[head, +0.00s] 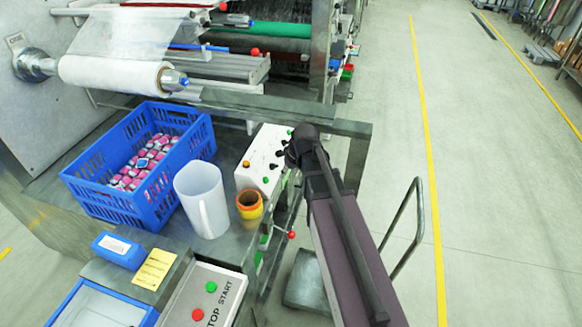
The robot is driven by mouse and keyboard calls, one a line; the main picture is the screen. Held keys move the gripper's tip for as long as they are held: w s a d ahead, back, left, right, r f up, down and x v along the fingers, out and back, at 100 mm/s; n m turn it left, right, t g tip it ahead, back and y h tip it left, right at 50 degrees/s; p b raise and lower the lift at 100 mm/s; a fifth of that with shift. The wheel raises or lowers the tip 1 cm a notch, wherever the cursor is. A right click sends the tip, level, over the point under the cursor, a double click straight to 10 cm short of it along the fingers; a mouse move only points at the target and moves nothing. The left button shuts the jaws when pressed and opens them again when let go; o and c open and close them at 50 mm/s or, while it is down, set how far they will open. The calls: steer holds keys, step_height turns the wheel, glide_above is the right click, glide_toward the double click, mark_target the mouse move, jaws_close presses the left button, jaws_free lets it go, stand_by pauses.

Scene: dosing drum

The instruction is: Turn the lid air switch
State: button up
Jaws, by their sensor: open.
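A white control box (260,163) stands on the metal table near its right edge. It carries small black knobs and coloured buttons, among them an orange button (246,163) and a green button (265,180). I cannot tell which knob is the lid air switch. My gripper (284,151) is over the right side of this box, reached by my arm from the lower right. It is open, its small dark fingers close to the black knobs. Whether it touches one cannot be made out. My gripper and wrist hide part of the box's right edge.
A START/STOP panel (190,291) is in front. Rollers and a machine frame rise behind. Open floor lies right.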

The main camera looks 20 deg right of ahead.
steer(key=shift+s+r+m+p, duration=0.2)
steer(key=shift+s+r+p, duration=0.2)
steer(key=shift+r, duration=0.15)
steer(key=shift+s+r+m+p, duration=0.25)
steer(key=shift+r+p, duration=0.1)
steer(key=shift+r, duration=0.2)
steer(key=shift+s+f, duration=0.1)
steer(key=s+f+m+g+h+b, duration=0.1)
steer(key=s+f+m+b, duration=0.1)
steer(key=s, duration=0.5)
steer(key=s+a+f+m+g+h+b, duration=0.1)
steer(key=s+f+g+b, duration=0.1)
steer(key=s, duration=0.5)
steer(key=shift+s+a+f+m, duration=0.2)
steer(key=shift+a+f+m, duration=0.1)
steer(key=shift+f+m, duration=0.1)
